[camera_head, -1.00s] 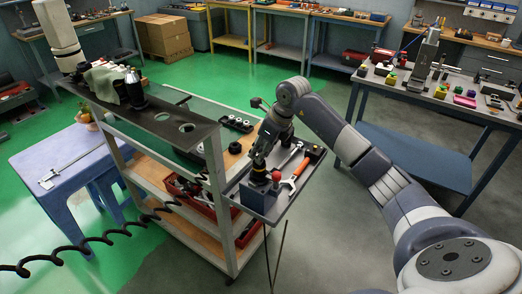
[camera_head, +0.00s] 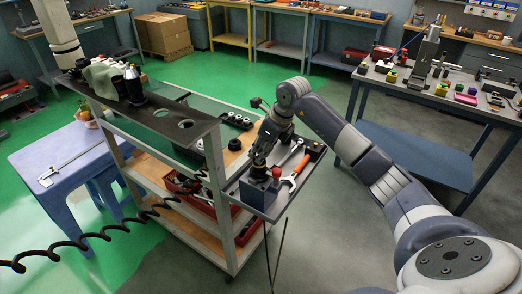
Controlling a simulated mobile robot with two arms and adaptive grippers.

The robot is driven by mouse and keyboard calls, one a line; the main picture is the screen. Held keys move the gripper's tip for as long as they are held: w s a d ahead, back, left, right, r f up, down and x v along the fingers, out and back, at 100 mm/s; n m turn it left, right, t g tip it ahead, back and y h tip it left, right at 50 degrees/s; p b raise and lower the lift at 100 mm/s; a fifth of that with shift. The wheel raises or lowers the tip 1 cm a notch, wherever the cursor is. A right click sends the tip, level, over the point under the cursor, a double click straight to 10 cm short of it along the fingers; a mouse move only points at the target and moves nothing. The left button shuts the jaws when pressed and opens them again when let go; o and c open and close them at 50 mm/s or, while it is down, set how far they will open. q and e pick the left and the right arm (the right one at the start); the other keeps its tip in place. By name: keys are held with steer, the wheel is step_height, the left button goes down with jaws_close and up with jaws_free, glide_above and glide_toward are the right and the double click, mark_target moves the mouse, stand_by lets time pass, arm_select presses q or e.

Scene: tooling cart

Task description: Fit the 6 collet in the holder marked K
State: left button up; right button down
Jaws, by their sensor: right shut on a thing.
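My right gripper (camera_head: 261,160) is shut on a dark part with a yellow band (camera_head: 259,172), at a blue-grey block (camera_head: 252,193) on the cart's side tray. I cannot tell how far the part sits in the block, or read any K or 6 mark. Several small dark round pieces, perhaps collets (camera_head: 240,121), stand on the cart behind the gripper. My left arm comes down at the top left; its gripper (camera_head: 71,73) is small and dark above the end of the cart's top shelf, and its jaws cannot be made out.
The top shelf (camera_head: 190,135) bears dark upright holders (camera_head: 133,86) and has open round holes. A blue table (camera_head: 45,163) stands left.

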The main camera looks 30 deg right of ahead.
steer(key=c, duration=1.2)
jaws_free()
steer(key=shift+c, duration=0.2)
